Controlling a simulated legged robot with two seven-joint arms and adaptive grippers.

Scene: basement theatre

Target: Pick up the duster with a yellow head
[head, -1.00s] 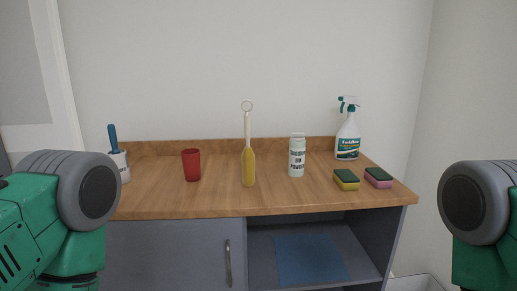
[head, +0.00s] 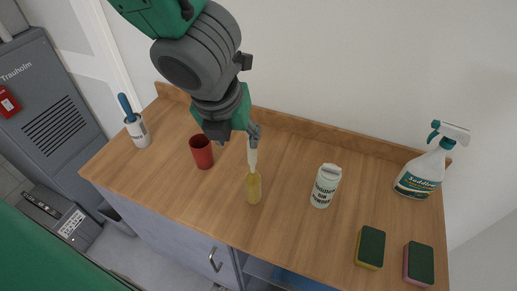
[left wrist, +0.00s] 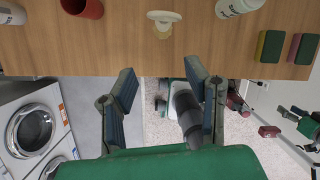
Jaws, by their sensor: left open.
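The duster (head: 253,187) stands upright on the wooden counter, yellow head down and pale handle up. In the left wrist view a pale ring-like top with yellow below, apparently the duster (left wrist: 163,22), shows beyond the two spread fingers of the left gripper (left wrist: 166,88). Nothing is between those fingertips. My right gripper is not in view.
A red cup (head: 201,152) stands close left of the duster, and a blue-handled brush in a white holder (head: 138,131) farther left. A white powder bottle (head: 325,186), two sponges (head: 370,247) and a spray bottle (head: 420,176) stand to the right. The counter (head: 290,150) is bare around the duster.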

